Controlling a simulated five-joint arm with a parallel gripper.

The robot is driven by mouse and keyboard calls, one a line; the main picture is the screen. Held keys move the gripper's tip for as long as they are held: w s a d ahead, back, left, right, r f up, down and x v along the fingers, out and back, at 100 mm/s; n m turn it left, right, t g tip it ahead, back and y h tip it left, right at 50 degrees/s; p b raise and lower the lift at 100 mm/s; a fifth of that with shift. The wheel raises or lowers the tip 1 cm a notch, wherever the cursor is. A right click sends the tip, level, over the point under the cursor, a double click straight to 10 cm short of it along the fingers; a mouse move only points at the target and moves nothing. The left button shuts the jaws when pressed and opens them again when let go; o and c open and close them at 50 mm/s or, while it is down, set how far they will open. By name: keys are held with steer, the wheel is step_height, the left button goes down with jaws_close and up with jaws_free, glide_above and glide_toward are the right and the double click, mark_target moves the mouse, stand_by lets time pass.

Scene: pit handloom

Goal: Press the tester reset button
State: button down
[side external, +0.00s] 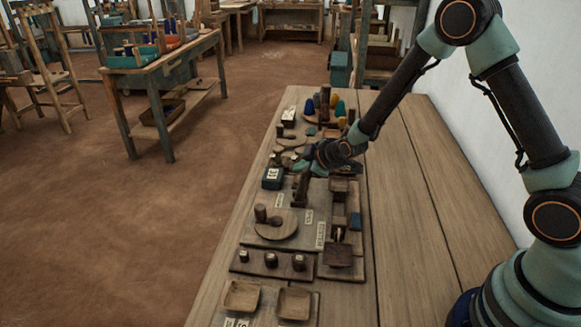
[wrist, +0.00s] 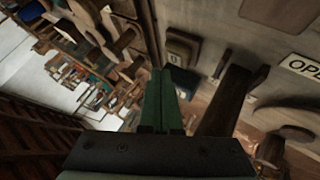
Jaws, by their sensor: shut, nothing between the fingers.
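My gripper (side external: 306,160) hangs over the middle of the board on the bench in the side external view. In the wrist view its two green fingers (wrist: 162,72) lie together, shut and empty. Just beyond the fingertips in the wrist view is a small square dark block (wrist: 183,44) with a pale mark; it may be the reset button, but I cannot read its label. The fingertips look apart from it, though the gap is hard to judge. In the side external view I cannot pick out the button; my gripper covers part of that area.
A dark upright post (side external: 301,187) stands close below my gripper. A round disc with a knob (side external: 275,225) and several small trays lie nearer. The bench's right side (side external: 430,190) is bare.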

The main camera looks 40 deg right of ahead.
steer(key=shift+s+d+f+g, duration=0.15)
steer(key=shift+s+d+f, duration=0.2)
steer(key=shift+f, duration=0.25)
steer(key=shift+s+d+f+g, duration=0.2)
steer(key=shift+s+f, duration=0.2)
steer(key=shift+f, duration=0.15)
steer(key=shift+s+d, duration=0.3)
steer(key=shift+s, duration=0.25)
steer(key=shift+w+a+r, duration=0.1)
steer(key=shift+r, duration=1.05)
steer(key=shift+w+a+r, duration=0.1)
steer(key=shift+r, duration=1.55)
